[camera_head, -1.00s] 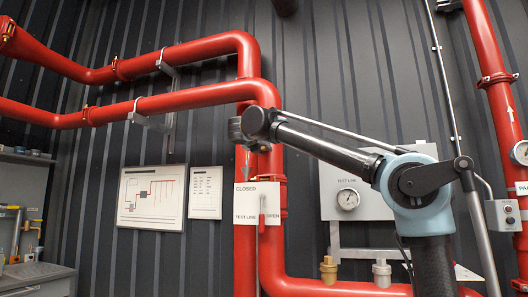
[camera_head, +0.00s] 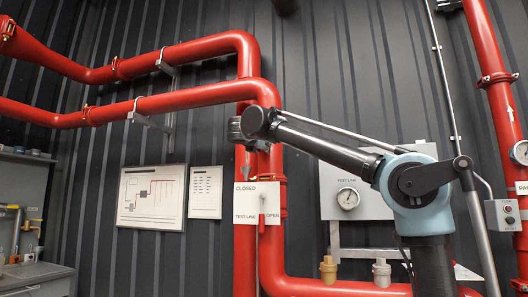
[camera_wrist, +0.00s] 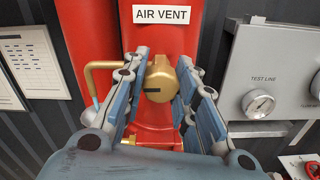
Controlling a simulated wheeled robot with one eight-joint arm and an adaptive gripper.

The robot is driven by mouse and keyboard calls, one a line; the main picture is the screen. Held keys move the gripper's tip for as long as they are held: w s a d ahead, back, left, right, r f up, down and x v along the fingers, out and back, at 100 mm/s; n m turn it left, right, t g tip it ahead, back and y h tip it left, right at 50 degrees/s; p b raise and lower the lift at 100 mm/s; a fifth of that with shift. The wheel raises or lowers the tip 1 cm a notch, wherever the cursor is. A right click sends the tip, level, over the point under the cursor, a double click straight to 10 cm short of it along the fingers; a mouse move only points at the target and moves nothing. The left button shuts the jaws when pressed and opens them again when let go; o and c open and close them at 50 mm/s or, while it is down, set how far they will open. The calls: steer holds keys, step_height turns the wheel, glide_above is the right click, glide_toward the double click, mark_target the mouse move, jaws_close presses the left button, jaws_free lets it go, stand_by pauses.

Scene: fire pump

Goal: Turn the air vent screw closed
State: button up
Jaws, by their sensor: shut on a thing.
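The air vent screw (camera_wrist: 160,80) is a brass fitting with a dark slot on its face, in front of a red pipe below the AIR VENT label (camera_wrist: 162,14) in the wrist view. My gripper (camera_wrist: 161,88) has its two blue-grey fingers on either side of the screw, shut on it. A bent brass tube (camera_wrist: 98,72) sticks out to the left of the screw. In the head view my gripper (camera_head: 246,131) is at the upper part of the vertical red pipe; it hides the screw there.
A TEST LINE plate (camera_head: 244,203) with a lever is on the pipe below my gripper. A gauge panel (camera_wrist: 285,65) is to the right, and framed charts (camera_head: 151,197) hang on the wall to the left.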

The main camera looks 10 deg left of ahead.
steer(key=m, duration=0.4)
steer(key=shift+m, duration=0.3)
steer(key=m, duration=0.4)
steer(key=shift+m, duration=0.3)
steer(key=m, duration=0.4)
steer(key=shift+m, duration=0.3)
steer(key=m, duration=0.4)
steer(key=shift+m, duration=0.3)
steer(key=o, duration=1.1)
steer(key=s, duration=0.8)
steer(key=s+a, duration=0.1)
steer(key=s, duration=0.2)
steer(key=shift+s, duration=0.4)
